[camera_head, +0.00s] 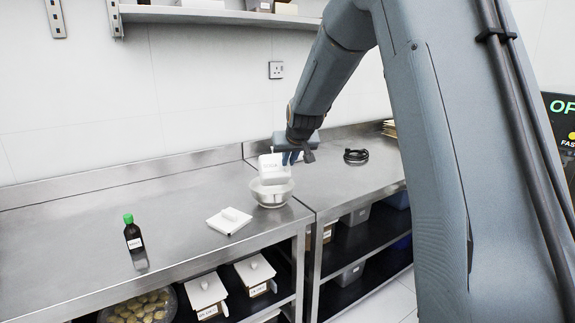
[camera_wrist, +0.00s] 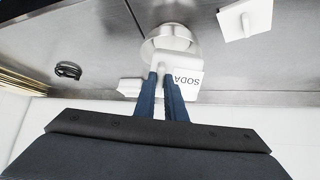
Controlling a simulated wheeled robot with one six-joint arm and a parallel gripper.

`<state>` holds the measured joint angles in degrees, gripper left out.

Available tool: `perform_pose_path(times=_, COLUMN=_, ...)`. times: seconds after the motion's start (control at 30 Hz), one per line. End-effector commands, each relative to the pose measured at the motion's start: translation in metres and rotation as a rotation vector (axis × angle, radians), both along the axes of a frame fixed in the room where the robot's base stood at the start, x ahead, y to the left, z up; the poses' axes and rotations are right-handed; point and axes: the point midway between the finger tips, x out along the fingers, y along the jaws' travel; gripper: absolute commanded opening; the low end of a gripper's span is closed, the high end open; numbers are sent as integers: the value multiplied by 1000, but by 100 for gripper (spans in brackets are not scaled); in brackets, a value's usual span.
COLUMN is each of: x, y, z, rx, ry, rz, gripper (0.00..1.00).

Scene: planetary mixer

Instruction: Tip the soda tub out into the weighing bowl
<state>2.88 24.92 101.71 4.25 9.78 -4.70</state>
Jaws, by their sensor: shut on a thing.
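The white soda tub (camera_head: 273,167) is held above the weighing bowl (camera_head: 281,198) and covers part of its mouth in the head view. In the wrist view the tub (camera_wrist: 186,62) overlaps the bowl's near side, and its "SODA" label appears upside down. The tub looks tilted; its exact angle, its opening and any falling powder cannot be made out. The shiny round bowl (camera_wrist: 158,41) stands on the steel worktop, its inside mostly hidden. My gripper (camera_head: 289,157), with blue fingers that also show in the wrist view (camera_wrist: 165,83), is shut on the tub.
A white square lid-like piece (camera_head: 229,220) lies left of the bowl. A green-capped dark bottle (camera_head: 132,234) stands farther left. A black coiled cable (camera_head: 356,155) lies to the right. The worktop's front edge is close to the bowl; the left worktop is mostly clear.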

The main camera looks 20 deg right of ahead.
Motion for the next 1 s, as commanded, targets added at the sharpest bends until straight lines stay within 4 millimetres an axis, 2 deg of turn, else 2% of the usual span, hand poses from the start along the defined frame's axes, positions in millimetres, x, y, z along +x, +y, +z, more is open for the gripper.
perform_pose_path(times=0.03, x=0, y=0, z=-6, rx=0, ry=-12, rz=-1, gripper=0)
perform_pose_path(times=0.33, x=-6, y=0, z=-14, rx=-5, ry=-80, rz=-1, gripper=0)
perform_pose_path(times=1.0, x=-15, y=0, z=-26, rx=-9, ry=-185, rz=-1, gripper=0)
